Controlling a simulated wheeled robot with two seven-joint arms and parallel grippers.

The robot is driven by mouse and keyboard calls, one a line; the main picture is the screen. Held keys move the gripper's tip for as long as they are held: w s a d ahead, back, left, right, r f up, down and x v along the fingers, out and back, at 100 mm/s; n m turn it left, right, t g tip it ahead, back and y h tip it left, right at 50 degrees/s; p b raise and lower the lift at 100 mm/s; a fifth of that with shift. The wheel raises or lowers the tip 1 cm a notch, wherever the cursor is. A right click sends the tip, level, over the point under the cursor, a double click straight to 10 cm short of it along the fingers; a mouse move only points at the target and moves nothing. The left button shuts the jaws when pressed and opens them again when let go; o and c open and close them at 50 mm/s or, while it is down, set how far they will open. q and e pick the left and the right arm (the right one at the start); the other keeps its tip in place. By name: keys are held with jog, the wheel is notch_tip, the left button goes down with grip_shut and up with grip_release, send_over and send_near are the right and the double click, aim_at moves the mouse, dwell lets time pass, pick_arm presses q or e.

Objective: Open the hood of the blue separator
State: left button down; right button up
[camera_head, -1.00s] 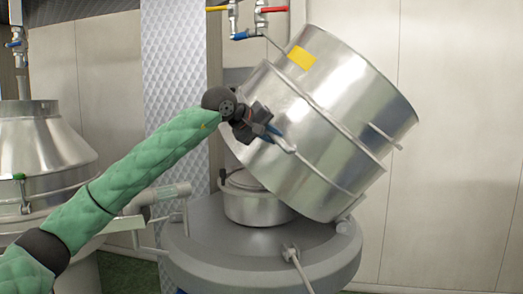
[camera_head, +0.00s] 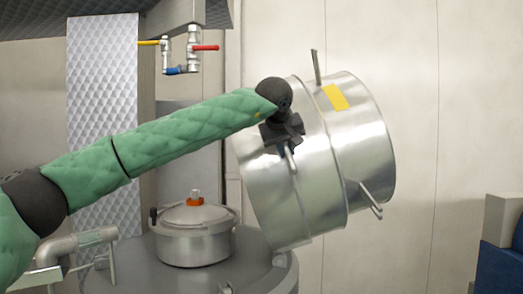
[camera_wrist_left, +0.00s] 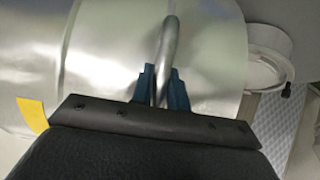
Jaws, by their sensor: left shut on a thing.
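The separator's steel hood (camera_head: 345,125), with a yellow label, is tilted far up on its side above the round grey separator base (camera_head: 262,268). My left gripper (camera_head: 287,150) is at the hood's near left side. In the left wrist view, my gripper's blue fingers (camera_wrist_left: 162,88) are shut on the hood's bar handle (camera_wrist_left: 168,40). The uncovered steel bowl (camera_head: 195,245) with an orange knob stands on the base. The separator's blue lower body is not visible now. My right gripper is not in view.
Pipes with a red-handled valve (camera_head: 204,48) hang behind, left of the hood. A blue and beige object (camera_head: 502,250) stands at the right edge. The wall right of the hood looks clear.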

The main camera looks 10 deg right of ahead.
aim_at(307, 163)
pick_arm(q)
jog(key=shift+y, duration=0.4)
jog(key=d, duration=0.2)
jog(key=s+d, duration=0.1)
jog(key=d, duration=0.1)
jog(key=shift+f, duration=0.1)
jog(key=shift+d+f+p, duration=0.1)
jog(key=shift+d+p, duration=0.2)
jog(key=shift+s+d+f+m, duration=0.15)
jog(key=shift+d+m, duration=0.15)
jog(key=shift+d, duration=0.15)
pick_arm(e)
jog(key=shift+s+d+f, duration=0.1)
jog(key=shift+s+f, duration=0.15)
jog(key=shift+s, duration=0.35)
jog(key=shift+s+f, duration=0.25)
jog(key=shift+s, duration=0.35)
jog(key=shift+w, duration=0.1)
